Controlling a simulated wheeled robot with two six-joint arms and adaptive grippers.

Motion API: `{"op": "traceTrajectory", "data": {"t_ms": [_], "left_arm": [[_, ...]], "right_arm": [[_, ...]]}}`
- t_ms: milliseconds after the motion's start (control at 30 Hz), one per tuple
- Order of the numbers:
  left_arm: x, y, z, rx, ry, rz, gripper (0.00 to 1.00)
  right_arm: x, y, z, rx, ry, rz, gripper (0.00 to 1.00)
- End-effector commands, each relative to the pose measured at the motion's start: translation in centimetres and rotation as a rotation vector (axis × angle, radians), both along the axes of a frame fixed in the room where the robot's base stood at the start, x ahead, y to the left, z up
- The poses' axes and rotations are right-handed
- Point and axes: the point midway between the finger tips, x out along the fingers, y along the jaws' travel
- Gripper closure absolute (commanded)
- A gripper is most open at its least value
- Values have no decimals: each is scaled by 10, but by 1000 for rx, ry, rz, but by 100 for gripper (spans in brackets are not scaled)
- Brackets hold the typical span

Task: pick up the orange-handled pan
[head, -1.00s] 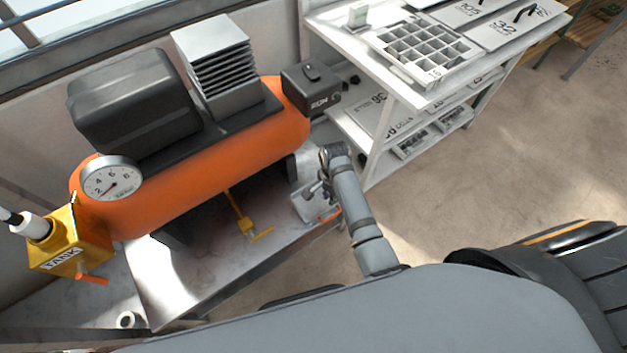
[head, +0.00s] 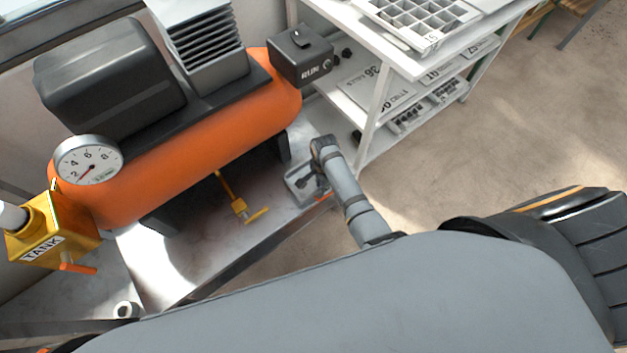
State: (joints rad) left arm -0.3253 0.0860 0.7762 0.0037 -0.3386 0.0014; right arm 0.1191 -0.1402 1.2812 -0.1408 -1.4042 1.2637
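The small grey metal pan (head: 297,187) lies on the metal bench top, near the bench's right corner under the orange tank. A bit of its orange handle (head: 325,197) shows at its right side. My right arm reaches up from the lower middle, and its gripper (head: 314,184) is over the pan's right part, close to the handle. The gripper and wrist hide part of the pan. The fingers are small and dark, so I cannot tell whether they are open or touch the pan. My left gripper is not in view.
The orange compressor tank (head: 190,170) with its gauge (head: 88,160) stands just behind the pan. A yellow drain valve (head: 239,206) hangs left of it. A white shelf rack (head: 372,120) with trays stands to the right. The floor (head: 480,150) beyond is clear.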

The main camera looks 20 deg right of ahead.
Motion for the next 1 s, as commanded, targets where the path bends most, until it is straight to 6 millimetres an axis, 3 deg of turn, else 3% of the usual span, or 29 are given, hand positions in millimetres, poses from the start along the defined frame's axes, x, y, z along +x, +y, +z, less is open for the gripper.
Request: {"op": "traceTrajectory", "data": {"t_ms": [267, 400, 1000], "left_arm": [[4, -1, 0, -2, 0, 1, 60], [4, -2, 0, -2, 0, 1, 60], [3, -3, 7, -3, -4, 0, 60]], "right_arm": [[0, 0, -7, -1, -1, 0, 86], [0, 0, -7, -1, -1, 0, 100], [1, 0, 1, 0, -2, 0, 100]]}}
